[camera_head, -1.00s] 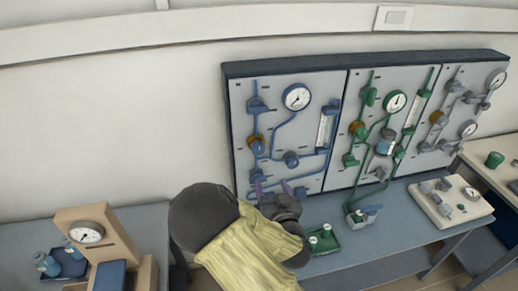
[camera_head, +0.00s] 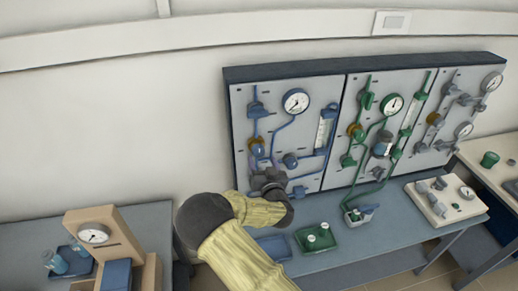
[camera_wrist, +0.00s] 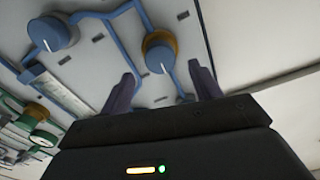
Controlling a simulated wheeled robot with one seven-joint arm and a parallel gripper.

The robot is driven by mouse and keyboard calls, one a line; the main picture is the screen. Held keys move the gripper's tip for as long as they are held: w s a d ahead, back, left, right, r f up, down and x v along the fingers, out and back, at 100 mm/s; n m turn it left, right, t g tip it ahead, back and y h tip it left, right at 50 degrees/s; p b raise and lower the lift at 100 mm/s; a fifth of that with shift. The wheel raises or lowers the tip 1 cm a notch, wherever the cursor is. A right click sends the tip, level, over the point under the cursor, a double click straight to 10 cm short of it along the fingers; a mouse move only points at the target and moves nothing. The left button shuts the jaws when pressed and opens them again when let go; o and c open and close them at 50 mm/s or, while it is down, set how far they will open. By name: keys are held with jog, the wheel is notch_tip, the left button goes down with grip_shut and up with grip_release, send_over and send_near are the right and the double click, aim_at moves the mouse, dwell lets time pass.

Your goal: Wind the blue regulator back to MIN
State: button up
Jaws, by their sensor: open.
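On the blue-piped left panel (camera_head: 245,180) is a blue knob with a brass collar (camera_head: 257,148); it also shows in the wrist view (camera_wrist: 158,57). To its right is a second blue knob (camera_head: 290,161), which bears a white pointer line in the wrist view (camera_wrist: 48,34). Which one is the regulator, and any MIN marking, I cannot read. My gripper (camera_head: 267,166) is just below the brass-collared knob. In the wrist view my open gripper (camera_wrist: 159,75) has its fingers apart, with the brass-collared knob ahead between their lines; nothing is held.
A round gauge (camera_head: 296,101) and a flow tube (camera_head: 325,130) are on the same panel, with blue pipes around the knobs. A green-piped panel (camera_head: 400,80) adjoins on the right. The bench (camera_head: 335,270) below carries a green tray (camera_head: 299,239) and a blue tray (camera_head: 272,236).

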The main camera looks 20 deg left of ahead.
aim_at(260, 153)
jog(key=shift+p+x, duration=0.95)
jog(key=shift+x, duration=2.05)
jog(key=shift+c, duration=0.2)
jog(key=c, duration=0.9)
